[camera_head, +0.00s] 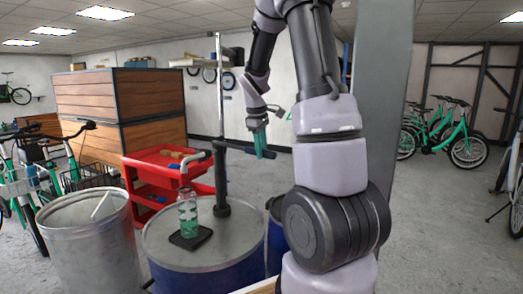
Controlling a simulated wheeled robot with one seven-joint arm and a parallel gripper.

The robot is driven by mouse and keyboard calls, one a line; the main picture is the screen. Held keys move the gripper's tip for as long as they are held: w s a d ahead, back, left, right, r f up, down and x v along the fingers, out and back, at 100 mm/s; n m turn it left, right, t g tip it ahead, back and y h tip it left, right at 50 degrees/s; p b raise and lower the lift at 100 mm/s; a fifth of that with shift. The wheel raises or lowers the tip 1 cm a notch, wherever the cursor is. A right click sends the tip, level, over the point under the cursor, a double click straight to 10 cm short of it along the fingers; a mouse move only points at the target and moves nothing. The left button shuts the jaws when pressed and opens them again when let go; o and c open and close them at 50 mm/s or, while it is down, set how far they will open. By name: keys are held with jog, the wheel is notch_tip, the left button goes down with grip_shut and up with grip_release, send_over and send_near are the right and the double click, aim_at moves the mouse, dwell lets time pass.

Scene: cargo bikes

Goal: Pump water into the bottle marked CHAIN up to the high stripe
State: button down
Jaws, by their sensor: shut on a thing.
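A clear bottle (187,214) stands upright on a small black square mat (190,239) on top of a blue drum (202,281) with a grey lid. Green shows on it, but I cannot tell water from print, and any CHAIN mark or stripe is too small to read. A pump (222,190) rises from the lid beside the bottle, and its grey curved spout (192,158) comes down over the bottle's mouth. A dark pump lever (242,152) reaches right from the pump's head. My gripper (261,143), with teal fingers, is shut on the lever's right end.
A red tool cart (150,165) with small items on top stands behind the drum. A grey metal bin (90,235) is at the left, close to the drum. Green bikes stand at both sides. Grey floor (430,220) is open at the right.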

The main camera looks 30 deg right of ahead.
dwell(0.4)
jog(key=shift+w+r+g, duration=0.1)
jog(key=shift+r+g, duration=0.2)
jog(key=shift+r, duration=0.45)
jog(key=r+g, duration=0.1)
jog(key=r, duration=0.1)
jog(key=w+r+h, duration=0.1)
jog(key=r, duration=0.1)
jog(key=a+r+g+h, duration=0.1)
jog(key=r, duration=0.1)
jog(key=shift+w+r+n+g, duration=0.2)
jog(key=shift+r+n+g, duration=0.1)
jog(key=shift+r, duration=0.05)
jog(key=w+a+r+g+h, duration=0.3)
jog(key=w+r+g, duration=0.1)
jog(key=r, duration=0.3)
jog(key=shift+r+n, duration=0.3)
jog(key=shift+r, duration=0.05)
jog(key=shift+w+a, duration=0.1)
jog(key=c, duration=0.6)
grip_release()
